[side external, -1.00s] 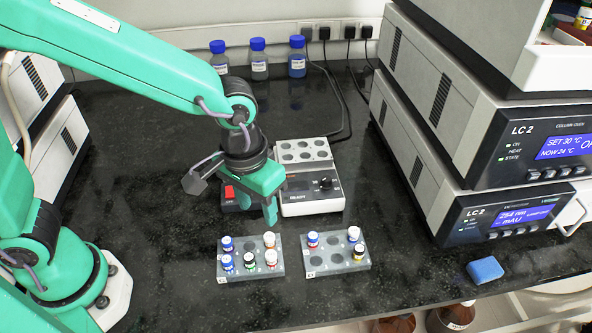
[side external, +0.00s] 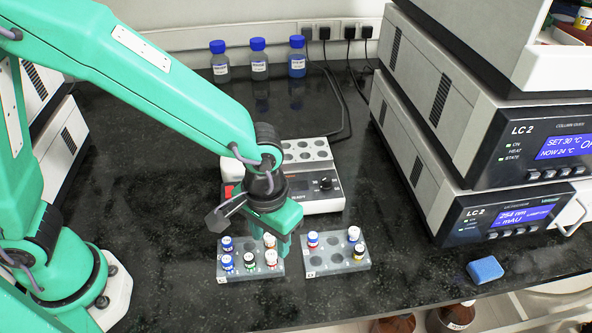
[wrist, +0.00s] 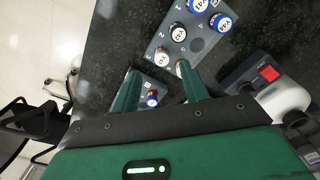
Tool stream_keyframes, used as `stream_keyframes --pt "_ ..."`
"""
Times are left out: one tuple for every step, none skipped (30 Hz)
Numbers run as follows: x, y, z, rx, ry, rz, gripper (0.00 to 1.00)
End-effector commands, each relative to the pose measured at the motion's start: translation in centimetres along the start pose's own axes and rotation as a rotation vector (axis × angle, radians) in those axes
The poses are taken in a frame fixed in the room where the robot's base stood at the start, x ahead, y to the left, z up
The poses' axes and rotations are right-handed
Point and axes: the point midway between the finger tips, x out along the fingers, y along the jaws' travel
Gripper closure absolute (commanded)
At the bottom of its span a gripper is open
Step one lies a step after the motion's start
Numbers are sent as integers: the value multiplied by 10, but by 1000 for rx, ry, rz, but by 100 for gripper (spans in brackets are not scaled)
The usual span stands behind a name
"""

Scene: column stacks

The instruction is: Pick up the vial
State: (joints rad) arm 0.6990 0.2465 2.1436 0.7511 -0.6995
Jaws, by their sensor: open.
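Small capped vials stand in two grey racks; which one the task means, I cannot tell. In the side view the left rack (side external: 236,278) holds several, among them a blue-capped vial (side external: 227,262), a dark-capped vial (side external: 249,261) and a white-capped vial (side external: 271,258). My gripper (side external: 285,252) is low at the left rack's right side. In the wrist view its fingers (wrist: 158,84) are apart, with a blue-capped vial (wrist: 152,98) showing between them.
A white heater block device (side external: 318,190) stands behind the racks. Blue-capped bottles (side external: 259,60) line the back wall. Stacked instruments (side external: 470,150) fill the right side, with a blue sponge (side external: 485,270) in front.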

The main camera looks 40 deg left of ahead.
Motion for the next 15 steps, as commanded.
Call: stream_keyframes --pt "0 0 0 0 0 0 55" --pt "1 0 0 0 0 0 55" --pt "2 0 0 0 -1 -1 55" --pt "3 0 0 0 -1 -1 55" --pt "4 -1 0 0 -2 -1 55" --pt "7 -1 0 0 -2 -2 55" --pt "10 -2 0 0 -3 -2 55" --pt "12 -2 0 0 -2 -2 55" --pt "17 -2 0 0 -3 -3 55" --pt "20 -3 0 0 -4 -3 55" --pt "23 -3 0 0 -3 -3 55" --pt "28 -3 0 0 -3 -3 55" --pt "32 -4 0 0 -4 -3 55" --pt "35 -3 -1 0 -3 -2 55" --pt "39 -3 -1 0 -3 -2 55"
